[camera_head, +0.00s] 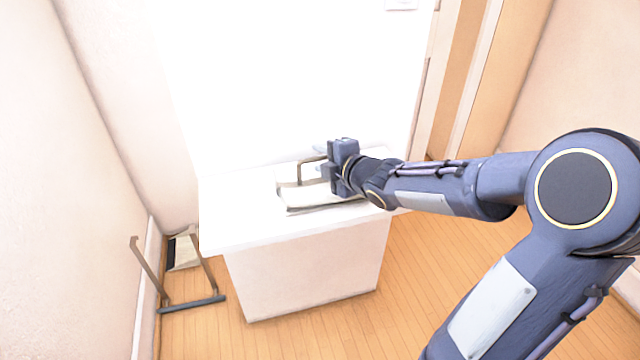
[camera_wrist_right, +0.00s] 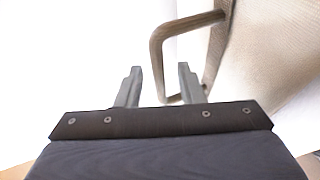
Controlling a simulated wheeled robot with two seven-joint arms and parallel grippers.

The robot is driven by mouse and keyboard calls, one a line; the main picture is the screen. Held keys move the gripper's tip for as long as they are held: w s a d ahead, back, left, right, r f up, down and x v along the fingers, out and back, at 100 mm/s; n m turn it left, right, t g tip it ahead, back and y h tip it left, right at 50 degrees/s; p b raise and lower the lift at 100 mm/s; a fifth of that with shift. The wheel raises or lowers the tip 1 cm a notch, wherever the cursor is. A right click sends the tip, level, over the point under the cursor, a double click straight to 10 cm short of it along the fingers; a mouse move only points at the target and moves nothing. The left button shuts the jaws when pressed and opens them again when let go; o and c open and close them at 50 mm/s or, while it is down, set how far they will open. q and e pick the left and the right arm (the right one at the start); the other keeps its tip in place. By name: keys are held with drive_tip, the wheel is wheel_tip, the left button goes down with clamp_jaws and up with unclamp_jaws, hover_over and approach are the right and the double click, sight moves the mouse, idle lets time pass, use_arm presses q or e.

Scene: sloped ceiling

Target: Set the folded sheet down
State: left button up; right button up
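A low, pale object with a brown rim and a raised brown handle (camera_head: 300,172) lies on the white cabinet top (camera_head: 235,215). I cannot tell for sure whether its pale part is the folded sheet or something holding it. My right gripper (camera_head: 323,160) is at the right end of this object, over the cabinet top, and hides part of it. In the right wrist view the two fingers (camera_wrist_right: 160,80) are apart with nothing clamped between them. The brown handle (camera_wrist_right: 157,50) shows just beyond them and passes behind the right finger. My left gripper is not in view.
A dark-framed stand or rack (camera_head: 190,302) is on the wooden floor at the left, by the wall. A bright white wall is behind the cabinet. A brown door frame (camera_head: 462,80) is at the back right. The cabinet top's left part is bare.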

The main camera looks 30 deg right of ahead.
drive_tip(key=shift+w+f, duration=0.15)
drive_tip(key=shift+w, duration=0.3)
clamp_jaws()
idle(1.1)
